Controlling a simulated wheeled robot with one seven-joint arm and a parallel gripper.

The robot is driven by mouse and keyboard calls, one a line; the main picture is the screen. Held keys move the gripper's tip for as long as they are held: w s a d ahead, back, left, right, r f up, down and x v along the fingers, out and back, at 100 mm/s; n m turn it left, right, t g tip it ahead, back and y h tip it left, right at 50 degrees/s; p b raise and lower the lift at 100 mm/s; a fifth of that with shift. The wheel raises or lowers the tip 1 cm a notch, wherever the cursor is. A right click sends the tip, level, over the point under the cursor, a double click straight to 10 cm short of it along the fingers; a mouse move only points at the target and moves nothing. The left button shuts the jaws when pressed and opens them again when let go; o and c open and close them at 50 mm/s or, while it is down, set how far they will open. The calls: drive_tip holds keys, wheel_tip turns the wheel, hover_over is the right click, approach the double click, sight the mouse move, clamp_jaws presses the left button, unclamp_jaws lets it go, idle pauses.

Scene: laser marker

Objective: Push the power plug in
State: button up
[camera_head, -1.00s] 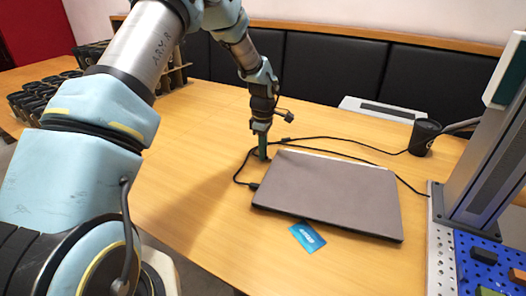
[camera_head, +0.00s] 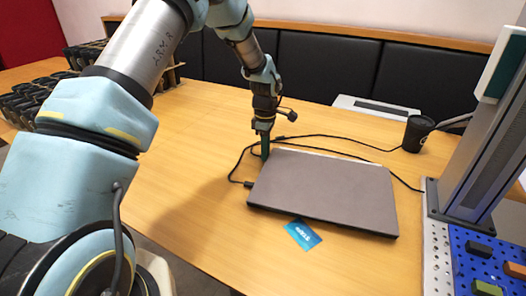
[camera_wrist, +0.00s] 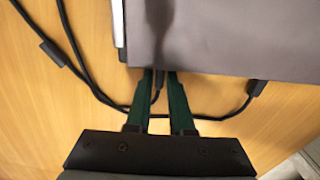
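The closed grey laptop (camera_head: 325,192) lies on the wooden table; it also shows in the wrist view (camera_wrist: 225,35). My gripper (camera_head: 265,154) points down at the laptop's left side, near its back corner. In the wrist view the green fingers of my gripper (camera_wrist: 159,80) are close together on a dark power plug (camera_wrist: 158,86), at the laptop's edge. The fingers partly hide the plug, and I cannot tell how far it is in the port. Another black connector (camera_wrist: 255,88) sits at the same edge, further right in the wrist view, with its cable (camera_wrist: 205,117) passing by the fingers.
Black cables (camera_head: 340,139) run behind the laptop, one with a dark bead (camera_wrist: 54,53). A blue card (camera_head: 302,234) lies in front. A black cup (camera_head: 418,133) stands behind right. A machine column (camera_head: 485,150) with a blue pegboard (camera_head: 480,262) is at right.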

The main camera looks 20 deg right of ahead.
drive_tip(key=o, duration=0.4)
drive_tip(key=shift+c, duration=0.2)
drive_tip(key=shift+w+r, duration=0.1)
wheel_tip(320, 180, up, 11)
drive_tip(key=b, duration=0.2)
drive_tip(key=shift+f, duration=0.2)
drive_tip(key=shift+a, duration=0.1)
